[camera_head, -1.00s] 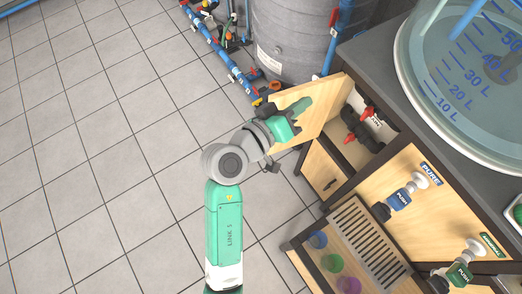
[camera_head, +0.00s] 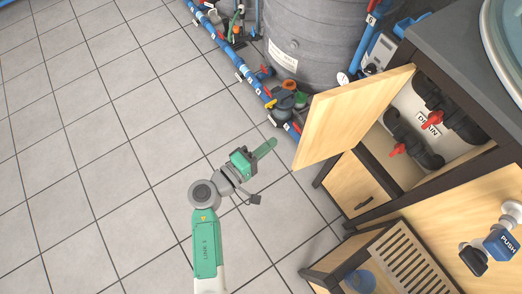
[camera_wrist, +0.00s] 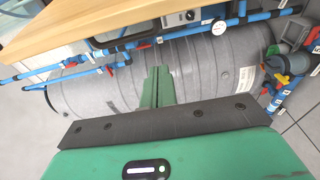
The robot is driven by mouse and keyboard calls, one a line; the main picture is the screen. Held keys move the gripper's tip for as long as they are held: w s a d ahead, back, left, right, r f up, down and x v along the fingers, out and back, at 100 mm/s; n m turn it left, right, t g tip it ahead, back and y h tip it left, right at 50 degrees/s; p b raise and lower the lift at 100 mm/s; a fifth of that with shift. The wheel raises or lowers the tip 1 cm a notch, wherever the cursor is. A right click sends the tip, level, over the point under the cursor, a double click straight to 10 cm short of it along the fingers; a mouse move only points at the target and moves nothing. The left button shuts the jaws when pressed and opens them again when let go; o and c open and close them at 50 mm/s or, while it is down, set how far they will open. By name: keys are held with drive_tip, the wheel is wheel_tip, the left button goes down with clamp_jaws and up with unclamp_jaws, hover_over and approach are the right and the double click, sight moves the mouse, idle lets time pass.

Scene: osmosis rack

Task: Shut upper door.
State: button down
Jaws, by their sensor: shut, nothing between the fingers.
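The upper door (camera_head: 352,112) is a light wooden panel that stands open at the upper left of the cabinet. Behind it the upper compartment (camera_head: 412,172) is open to view, with black pipes and red valve handles inside. My gripper (camera_head: 270,145) is shut and empty, to the left of the door and apart from it. In the wrist view my gripper (camera_wrist: 160,72) points forward with its fingers together.
A lower wooden door (camera_head: 352,188) with a dark handle is shut. Below it a slatted shelf (camera_head: 412,265) juts out. A large grey tank (camera_head: 312,48) and blue pipes (camera_head: 232,58) stand behind the door. Tiled floor to the left is clear.

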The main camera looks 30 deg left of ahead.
drive_tip(key=d, duration=0.1)
drive_tip(key=w+d+b, duration=0.1)
drive_tip(key=d, duration=0.3)
drive_tip(key=shift+w, duration=0.25)
drive_tip(key=shift+d, duration=0.15)
